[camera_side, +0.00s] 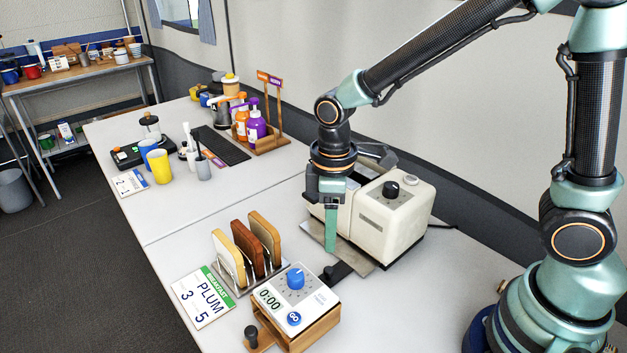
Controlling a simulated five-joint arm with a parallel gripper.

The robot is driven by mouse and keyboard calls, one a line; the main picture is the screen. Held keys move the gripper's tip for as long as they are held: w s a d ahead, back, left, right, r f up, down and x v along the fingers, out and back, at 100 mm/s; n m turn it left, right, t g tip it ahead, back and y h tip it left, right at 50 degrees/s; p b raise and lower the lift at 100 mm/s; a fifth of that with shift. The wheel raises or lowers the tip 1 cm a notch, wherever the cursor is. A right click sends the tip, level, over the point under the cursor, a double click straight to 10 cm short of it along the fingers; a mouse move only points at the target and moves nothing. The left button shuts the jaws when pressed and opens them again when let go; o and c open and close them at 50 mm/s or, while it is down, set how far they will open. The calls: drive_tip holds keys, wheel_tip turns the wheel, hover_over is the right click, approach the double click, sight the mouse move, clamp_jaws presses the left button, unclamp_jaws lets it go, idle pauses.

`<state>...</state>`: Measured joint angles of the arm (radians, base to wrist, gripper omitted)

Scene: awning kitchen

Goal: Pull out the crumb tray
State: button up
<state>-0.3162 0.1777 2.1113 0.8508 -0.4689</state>
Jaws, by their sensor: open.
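A cream toaster (394,217) with a black knob stands on the white table at the right. A flat metal crumb tray (352,258) shows low along the toaster's near-left side, partly out from under it. A black bar, seemingly its handle (341,271), lies at the tray's near edge. My gripper (331,245) points down beside the toaster's left face, above the tray, with its fingertips a little behind the handle. One green finger shows clearly; the other is mostly hidden. I cannot tell whether the finger touches the tray. The gripper appears empty.
A rack with bread slices (247,249), a timer box (296,297) with a blue knob and a menu card (203,297) stand close by at the near left. Cups, bottles and a black scale (140,152) stand farther back. The table's middle is clear.

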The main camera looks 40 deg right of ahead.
wheel_tip(320, 180, up, 2)
drive_tip(key=shift+r, duration=0.25)
drive_tip(key=s+d+r+m+t, duration=0.5)
drive_tip(key=d+r+m, duration=0.4)
drive_tip(key=d+r, duration=0.1)
drive_tip(key=shift+d+r+t, duration=0.3)
drive_tip(key=shift+d+r, duration=0.05)
drive_tip(key=shift+d, duration=0.15)
idle(1.3)
